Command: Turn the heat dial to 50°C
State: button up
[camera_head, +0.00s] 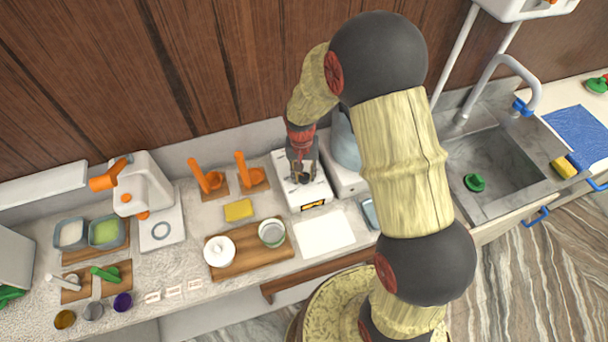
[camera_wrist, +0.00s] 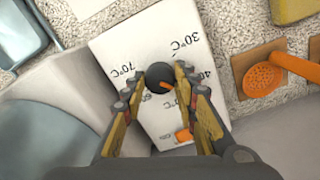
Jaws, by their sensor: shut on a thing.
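The heat dial (camera_wrist: 157,74) is a round black knob with an orange pointer, on top of a white heater box (camera_wrist: 118,42). Printed marks 30°C, 40, 60 and 70°C ring it in the wrist view. The pointer points to the lower right in that view, between the 40 and 60 marks. The 50 mark is not clearly readable. My gripper (camera_wrist: 158,80) is shut on the dial, one finger on each side. In the head view my gripper (camera_head: 301,172) is over the white box (camera_head: 313,191), mostly hiding the dial.
Orange utensils (camera_head: 252,177) stand behind, with a yellow block (camera_head: 238,210) nearby. A grey rounded appliance (camera_head: 344,143) stands close on the right.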

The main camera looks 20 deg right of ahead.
aim_at(303, 175)
jog(key=m, duration=0.4)
jog(key=shift+m, duration=1.8)
jog(key=o, duration=1.2)
jog(key=shift+c, duration=0.2)
notch_tip(303, 175, up, 12)
jog(key=shift+w, duration=0.25)
jog(key=shift+a, duration=0.1)
